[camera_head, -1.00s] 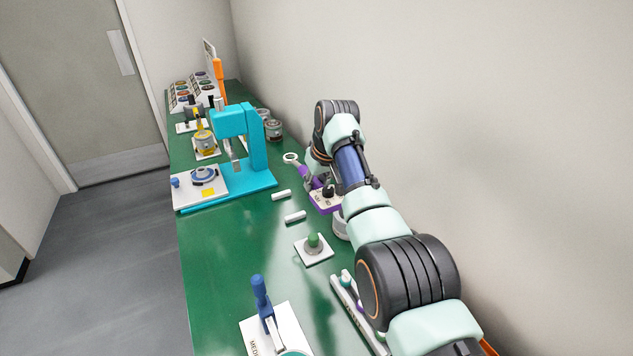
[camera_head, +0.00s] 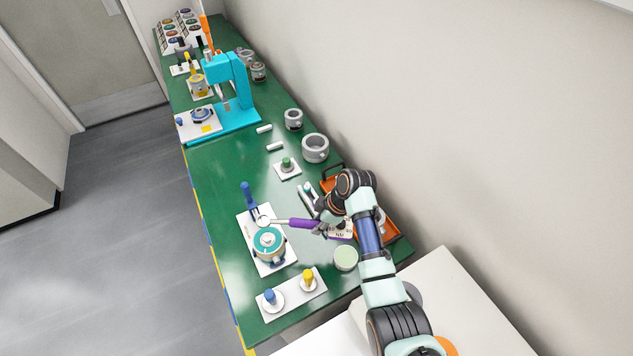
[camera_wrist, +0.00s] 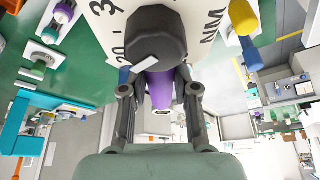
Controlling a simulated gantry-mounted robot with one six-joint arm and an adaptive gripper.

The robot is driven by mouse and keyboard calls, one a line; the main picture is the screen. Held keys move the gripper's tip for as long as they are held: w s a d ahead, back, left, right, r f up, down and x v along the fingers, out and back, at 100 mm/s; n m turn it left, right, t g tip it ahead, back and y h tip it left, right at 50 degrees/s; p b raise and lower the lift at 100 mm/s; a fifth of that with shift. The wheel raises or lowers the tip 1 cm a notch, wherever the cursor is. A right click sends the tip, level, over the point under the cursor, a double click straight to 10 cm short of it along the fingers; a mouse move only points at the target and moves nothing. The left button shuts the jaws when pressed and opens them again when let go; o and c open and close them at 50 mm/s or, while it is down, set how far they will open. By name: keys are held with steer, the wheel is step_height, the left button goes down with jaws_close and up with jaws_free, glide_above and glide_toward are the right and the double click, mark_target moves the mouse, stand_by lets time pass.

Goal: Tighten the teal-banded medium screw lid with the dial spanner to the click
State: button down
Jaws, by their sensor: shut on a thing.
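My gripper (camera_head: 329,227) is shut on the purple dial spanner (camera_head: 296,223) and holds it above the bench. In the wrist view the purple handle (camera_wrist: 159,88) lies between the fingers, with a dark round knob and a white dial plate (camera_wrist: 107,22) beyond it. The spanner's ring end (camera_head: 263,221) points left, close to the far side of the teal-banded lid (camera_head: 268,242). The lid is on a container on a white base plate (camera_head: 279,266). The ring appears beside the lid, not over it; the height gap cannot be told.
A blue upright lever (camera_head: 246,194) stands at the plate's far end. A white plate with blue and yellow knobs (camera_head: 308,281) lies nearer. A pale green round lid (camera_head: 345,258) and an orange tray (camera_head: 384,236) are at right. The teal press (camera_head: 236,92) stands farther back.

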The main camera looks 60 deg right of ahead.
steer(key=shift+s+a+n, duration=0.3)
steer(key=shift+s+a, duration=0.1)
steer(key=shift+a, duration=0.2)
steer(key=shift+r+p, duration=0.1)
steer(key=shift+p, duration=0.2)
steer(key=shift+f+b, duration=1.9)
steer(key=shift+f, duration=0.8)
steer(key=shift+f+b, duration=0.5)
steer(key=shift+f, duration=0.65)
steer(key=c, duration=1.6)
jaws_free()
jaws_close()
steer(key=shift+s+a+m+h+p, duration=0.2)
steer(key=shift+a+m+p, duration=0.45)
steer(key=shift+p, duration=0.55)
steer(key=shift+s+a+m+h+p, duration=0.1)
steer(key=shift+s+a+m+p, duration=0.25)
steer(key=shift+a+p, duration=0.65)
